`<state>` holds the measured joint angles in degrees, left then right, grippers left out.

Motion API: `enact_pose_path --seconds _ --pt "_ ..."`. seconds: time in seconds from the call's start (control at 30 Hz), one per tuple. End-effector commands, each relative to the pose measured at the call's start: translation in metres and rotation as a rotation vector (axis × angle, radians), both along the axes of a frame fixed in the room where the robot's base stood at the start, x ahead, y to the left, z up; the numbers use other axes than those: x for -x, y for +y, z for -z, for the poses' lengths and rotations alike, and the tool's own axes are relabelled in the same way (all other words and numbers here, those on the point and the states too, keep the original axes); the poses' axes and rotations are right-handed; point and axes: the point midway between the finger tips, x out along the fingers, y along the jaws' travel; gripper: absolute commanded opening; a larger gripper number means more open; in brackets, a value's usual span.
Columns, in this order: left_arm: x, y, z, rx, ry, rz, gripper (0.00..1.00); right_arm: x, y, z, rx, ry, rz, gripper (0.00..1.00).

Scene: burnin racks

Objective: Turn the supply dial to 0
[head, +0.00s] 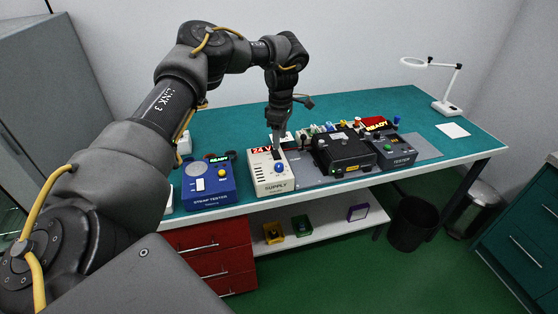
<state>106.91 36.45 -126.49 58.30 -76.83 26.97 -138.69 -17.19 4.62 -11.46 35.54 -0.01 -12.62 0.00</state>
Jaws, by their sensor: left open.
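The supply (269,184) is a cream box labelled SUPPLY near the front edge of the green bench. Its red display reads roughly 24 V, partly covered by my gripper. A round blue dial (279,168) sits on its top face; its pointer is too small to read. My left gripper (277,150) points down above the back part of the supply, behind the dial in the picture. It is open, with nothing seen between its fingers. I cannot tell whether it touches the supply. My right gripper is not in view.
A blue strap tester (208,187) stands left of the supply. A black unit (344,153) and a dark tester (394,152) stand to its right. A magnifier lamp (447,90) is at the far right. The bench's back left (230,115) is clear.

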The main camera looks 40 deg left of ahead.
Motion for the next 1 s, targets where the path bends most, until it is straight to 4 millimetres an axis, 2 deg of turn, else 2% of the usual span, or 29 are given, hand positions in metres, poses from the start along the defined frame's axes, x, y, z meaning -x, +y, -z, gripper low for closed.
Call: enact_pose_path --seconds 0.53,0.7,1.0 --pt "0.004 -0.002 0.088 0.001 0.003 -0.002 0.5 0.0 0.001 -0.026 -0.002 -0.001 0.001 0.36" --pt "0.005 -0.002 0.101 0.001 0.0 -0.002 0.5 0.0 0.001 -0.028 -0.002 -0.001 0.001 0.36" --pt "0.004 -0.003 0.104 0.0 -0.001 -0.002 0.5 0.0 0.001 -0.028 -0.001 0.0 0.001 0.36"
